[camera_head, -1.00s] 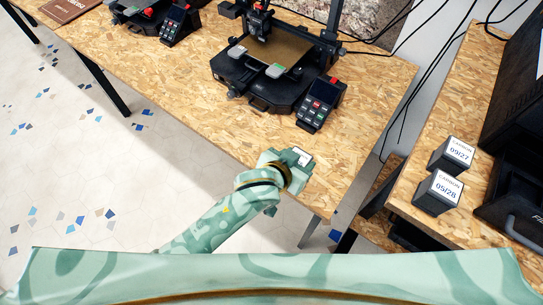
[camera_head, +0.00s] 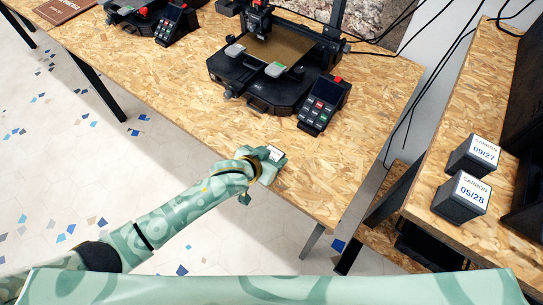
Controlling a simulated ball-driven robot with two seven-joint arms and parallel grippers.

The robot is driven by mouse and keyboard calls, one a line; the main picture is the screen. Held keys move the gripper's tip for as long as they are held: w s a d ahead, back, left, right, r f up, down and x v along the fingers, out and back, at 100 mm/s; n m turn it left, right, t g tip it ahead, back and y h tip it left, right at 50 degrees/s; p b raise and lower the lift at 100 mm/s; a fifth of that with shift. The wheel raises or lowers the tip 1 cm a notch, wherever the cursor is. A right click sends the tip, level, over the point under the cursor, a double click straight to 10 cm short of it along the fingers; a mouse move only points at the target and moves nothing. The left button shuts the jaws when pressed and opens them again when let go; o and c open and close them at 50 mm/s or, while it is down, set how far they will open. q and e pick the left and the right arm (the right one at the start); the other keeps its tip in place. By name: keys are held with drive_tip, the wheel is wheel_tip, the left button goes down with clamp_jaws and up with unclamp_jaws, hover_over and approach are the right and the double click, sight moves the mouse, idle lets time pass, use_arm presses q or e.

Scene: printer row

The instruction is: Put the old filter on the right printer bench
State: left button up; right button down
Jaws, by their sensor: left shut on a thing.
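My left gripper (camera_head: 268,164) is shut on a small filter (camera_head: 276,154) with a white top, at the front edge of the right printer bench (camera_head: 340,150). The gripper covers most of the filter and its label is too small to read. I cannot tell whether it touches the bench top. Two other dark filters with white labels, one marked 09/27 (camera_head: 473,158) and one marked 05/28 (camera_head: 460,198), stand on the separate bench at the right. My right gripper is out of view.
A black printer (camera_head: 270,70) with its control panel (camera_head: 323,104) stands behind my left gripper. Bare bench lies between them and to the left. Another control panel (camera_head: 172,24) and a brown book (camera_head: 62,10) are further left. A gap separates the two benches.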

use_arm(q)
drive_tip(key=o, duration=1)
